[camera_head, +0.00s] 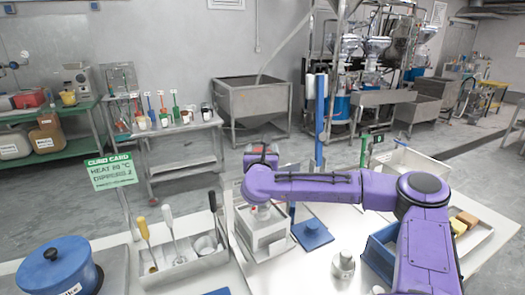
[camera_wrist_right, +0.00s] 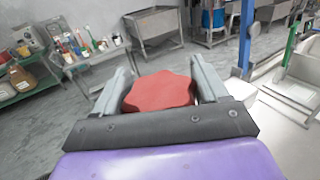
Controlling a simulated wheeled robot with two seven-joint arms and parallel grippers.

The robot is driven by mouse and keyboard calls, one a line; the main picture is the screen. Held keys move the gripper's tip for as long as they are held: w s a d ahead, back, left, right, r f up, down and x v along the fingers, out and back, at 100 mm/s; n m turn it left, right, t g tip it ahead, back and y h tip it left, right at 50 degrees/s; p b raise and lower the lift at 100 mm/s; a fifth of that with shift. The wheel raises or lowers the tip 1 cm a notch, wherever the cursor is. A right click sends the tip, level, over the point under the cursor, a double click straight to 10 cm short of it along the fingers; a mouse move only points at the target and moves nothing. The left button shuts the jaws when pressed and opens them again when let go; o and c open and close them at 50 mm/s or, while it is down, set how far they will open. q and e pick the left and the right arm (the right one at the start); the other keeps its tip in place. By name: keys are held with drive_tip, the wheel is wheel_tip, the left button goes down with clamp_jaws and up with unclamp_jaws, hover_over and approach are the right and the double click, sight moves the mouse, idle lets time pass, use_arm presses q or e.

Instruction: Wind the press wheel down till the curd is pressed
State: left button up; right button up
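The red, lobed press wheel (camera_wrist_right: 160,92) shows between the fingers of my right gripper (camera_wrist_right: 160,65) in the right wrist view. The fingers are spread wide, one on each side of it, very near its rim. I cannot tell whether they touch it. In the head view my right gripper (camera_head: 261,153) is at the press, with my purple wrist covering most of the wheel. The press's pale frame (camera_head: 278,240) stands on the white table below my wrist. The curd cannot be made out. My left gripper is not in view.
A grey tray of utensils (camera_head: 190,268) and a blue lidded pot (camera_head: 62,268) are to the left. A metal weight (camera_head: 343,266) and a blue bin (camera_head: 380,250) are to the right.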

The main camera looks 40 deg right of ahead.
drive_tip(key=shift+c, duration=0.8)
drive_tip(key=shift+b, duration=0.3)
drive_tip(key=shift+f+m+g+h+b, duration=0.15)
drive_tip(key=shift+m+g+h+b, duration=0.15)
drive_tip(key=shift+g+b, duration=0.1)
drive_tip(key=m+g+h+b, duration=0.1)
drive_tip(key=m+g+b, duration=0.1)
drive_tip(key=b, duration=0.1)
drive_tip(key=m+g+h+b, duration=0.1)
drive_tip(key=m+g+b, duration=0.1)
drive_tip(key=g+b, duration=0.1)
drive_tip(key=m+g+h+b, duration=0.2)
drive_tip(key=g+b, duration=0.1)
drive_tip(key=shift+s+d+f, duration=0.15)
drive_tip(key=shift+s, duration=0.25)
drive_tip(key=m+g, duration=0.1)
drive_tip(key=g, duration=0.1)
drive_tip(key=m+g+b, duration=0.1)
drive_tip(key=g, duration=0.1)
drive_tip(key=shift+s+h+b, duration=0.2)
drive_tip(key=shift+h+b, duration=0.1)
drive_tip(key=shift+s+r+m+g, duration=0.1)
drive_tip(key=shift+m+g, duration=0.6)
drive_tip(key=shift+g, duration=0.25)
drive_tip(key=shift+s+r+m+g, duration=0.1)
drive_tip(key=shift+m+g, duration=0.6)
drive_tip(key=shift+g, duration=0.55)
drive_tip(key=o, duration=0.9)
drive_tip(key=shift+d, duration=0.1)
